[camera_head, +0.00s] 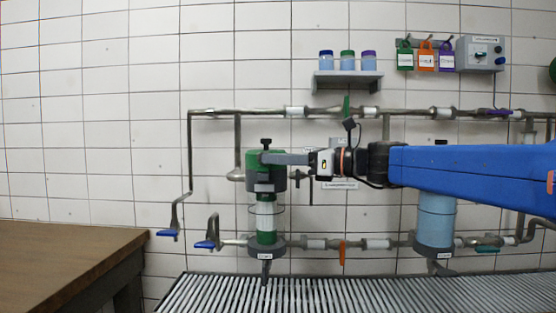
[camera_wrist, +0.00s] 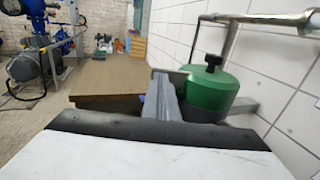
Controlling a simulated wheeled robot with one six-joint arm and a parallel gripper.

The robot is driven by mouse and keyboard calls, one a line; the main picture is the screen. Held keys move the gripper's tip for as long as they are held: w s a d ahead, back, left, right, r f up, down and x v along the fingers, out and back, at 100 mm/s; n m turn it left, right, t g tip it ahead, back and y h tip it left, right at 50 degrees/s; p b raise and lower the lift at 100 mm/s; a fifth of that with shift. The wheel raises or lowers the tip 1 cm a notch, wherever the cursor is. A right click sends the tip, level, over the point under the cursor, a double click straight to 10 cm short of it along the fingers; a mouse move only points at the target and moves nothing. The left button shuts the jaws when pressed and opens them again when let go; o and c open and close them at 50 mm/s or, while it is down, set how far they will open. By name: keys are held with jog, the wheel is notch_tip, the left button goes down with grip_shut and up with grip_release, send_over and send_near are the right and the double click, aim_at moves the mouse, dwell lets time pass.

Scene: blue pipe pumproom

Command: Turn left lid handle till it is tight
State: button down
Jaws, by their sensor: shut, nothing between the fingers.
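The left vessel (camera_head: 265,208) has a green and dark grey lid (camera_head: 252,163) with a black knob (camera_head: 266,142) on top. In the wrist view the green lid (camera_wrist: 205,90) and its knob (camera_wrist: 213,62) show right of my fingers. A grey handle bar (camera_wrist: 243,107) sticks out from the lid's right side, and a grey piece shows at its left. My gripper (camera_head: 264,158) reaches in from the right, its fingers across the front of the lid. The fingers also show in the wrist view (camera_wrist: 163,88), shut and empty beside the lid. I cannot tell whether they touch it.
A second blue vessel (camera_head: 435,222) stands at the right, partly behind my arm. Pipes (camera_head: 285,112) run along the tiled wall. Blue-handled valves (camera_head: 167,233) hang at the left. A wooden table (camera_head: 70,255) is at the lower left, and a slatted grate (camera_head: 330,293) lies below.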

jog(key=m+t+h, duration=0.1)
jog(key=t, duration=0.1)
jog(key=a+m+t+h, duration=0.1)
jog(key=m+t, duration=0.1)
jog(key=s+a+m+t+h, duration=0.1)
jog(key=m+t+h, duration=0.1)
jog(key=shift+t, duration=0.3)
jog(key=shift+s+a, duration=0.1)
jog(key=shift+a, duration=0.05)
jog(key=shift+w+a, duration=0.2)
jog(key=shift+a, duration=1.25)
jog(key=shift+w+a, duration=0.1)
jog(key=shift+a, duration=0.05)
